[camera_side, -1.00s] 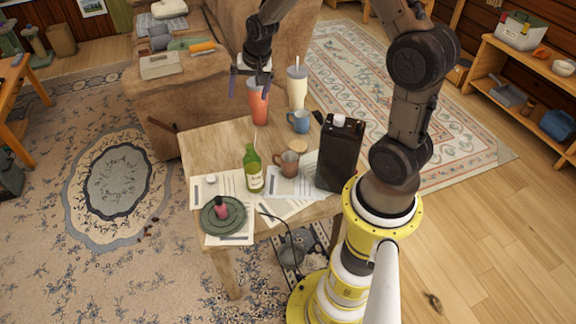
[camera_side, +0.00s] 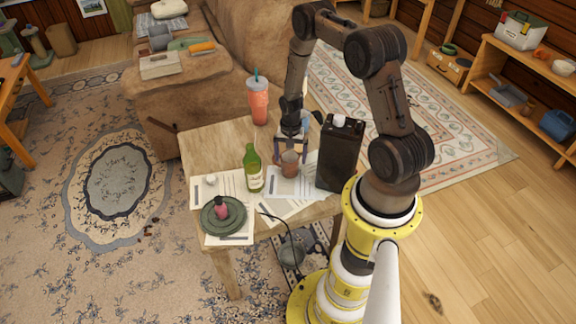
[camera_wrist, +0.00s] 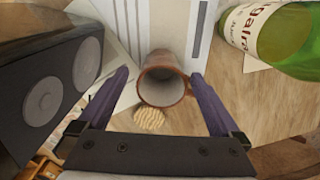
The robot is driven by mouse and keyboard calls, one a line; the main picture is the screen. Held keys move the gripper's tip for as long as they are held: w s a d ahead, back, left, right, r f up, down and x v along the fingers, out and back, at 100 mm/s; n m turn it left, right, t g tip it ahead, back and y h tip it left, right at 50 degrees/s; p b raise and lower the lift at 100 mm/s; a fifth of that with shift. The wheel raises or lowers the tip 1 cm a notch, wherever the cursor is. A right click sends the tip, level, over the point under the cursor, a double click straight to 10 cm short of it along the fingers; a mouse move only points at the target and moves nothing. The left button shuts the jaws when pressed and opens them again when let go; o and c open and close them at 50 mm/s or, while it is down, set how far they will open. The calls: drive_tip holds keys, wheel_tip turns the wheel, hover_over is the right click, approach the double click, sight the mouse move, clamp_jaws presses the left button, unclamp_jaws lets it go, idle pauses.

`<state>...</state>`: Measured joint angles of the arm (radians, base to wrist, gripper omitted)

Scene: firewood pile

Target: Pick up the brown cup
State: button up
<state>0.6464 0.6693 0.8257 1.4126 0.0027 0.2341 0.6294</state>
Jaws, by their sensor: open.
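The brown cup (camera_side: 289,164) stands upright on papers on the wooden table, just in front of my gripper in the side view. My gripper (camera_side: 291,155) is low over the table and points down at the cup. The fingers are open and hold nothing.
A black container (camera_side: 341,152) stands close to the right of the cup. A green bottle (camera_side: 253,168) stands to its left. A round cookie-like disc (camera_wrist: 151,120) lies near the cup. A red tumbler (camera_side: 258,101) is farther back.

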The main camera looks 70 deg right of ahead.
drive_tip(key=shift+w+d+f, duration=0.1)
drive_tip(key=shift+d+f, duration=0.05)
drive_tip(key=shift+f, duration=0.85)
drive_tip(key=shift+w+d+f, duration=0.15)
drive_tip(key=shift+f, duration=0.85)
drive_tip(key=shift+w+d+f, duration=0.1)
drive_tip(key=shift+d+f, duration=0.05)
drive_tip(key=shift+f, duration=0.85)
drive_tip(key=c, duration=1.5)
drive_tip(key=shift+r, duration=0.15)
